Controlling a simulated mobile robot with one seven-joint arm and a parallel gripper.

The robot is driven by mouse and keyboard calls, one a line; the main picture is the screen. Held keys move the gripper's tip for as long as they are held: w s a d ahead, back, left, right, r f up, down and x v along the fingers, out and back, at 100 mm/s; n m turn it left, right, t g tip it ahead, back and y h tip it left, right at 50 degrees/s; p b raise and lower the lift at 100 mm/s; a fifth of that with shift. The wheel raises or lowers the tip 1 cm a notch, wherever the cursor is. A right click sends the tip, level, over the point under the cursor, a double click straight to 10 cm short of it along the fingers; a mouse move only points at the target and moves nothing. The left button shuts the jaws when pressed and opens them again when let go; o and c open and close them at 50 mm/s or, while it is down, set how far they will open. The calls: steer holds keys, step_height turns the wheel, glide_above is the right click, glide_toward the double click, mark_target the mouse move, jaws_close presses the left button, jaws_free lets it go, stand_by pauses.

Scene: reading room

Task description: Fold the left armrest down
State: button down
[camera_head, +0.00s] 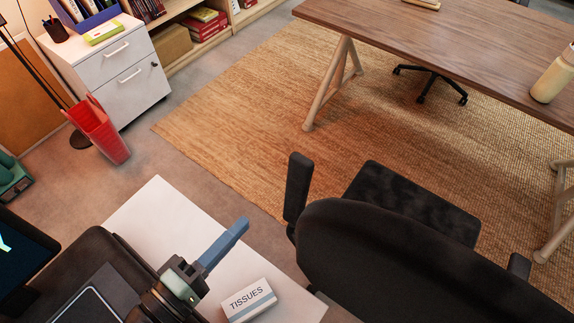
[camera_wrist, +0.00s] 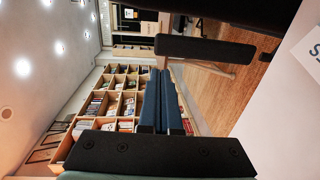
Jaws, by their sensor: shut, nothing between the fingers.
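The black office chair (camera_head: 390,255) stands with its rounded backrest toward me and its seat (camera_head: 415,200) beyond. Its left armrest (camera_head: 298,187) is a black padded bar standing up beside the backrest. In the wrist view the armrest (camera_wrist: 205,50) crosses just past my fingertips, and this view is rolled sideways. The right armrest (camera_head: 519,267) shows only partly behind the backrest. My gripper (camera_head: 240,225) has blue fingers pressed together, empty, left of the left armrest and apart from it. The fingers also show in the wrist view (camera_wrist: 160,75).
A white surface (camera_head: 155,215) lies below my gripper, with a tissue box (camera_head: 248,300) near the chair back. A wooden desk (camera_head: 460,45) stands beyond the chair on a woven rug (camera_head: 240,90). A red bin (camera_head: 103,130) and white drawers (camera_head: 125,75) stand at the left.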

mark_target(297, 165)
steer(key=x, duration=1.4)
steer(key=shift+w+d+r+p, duration=0.1)
steer(key=shift+p, duration=0.35)
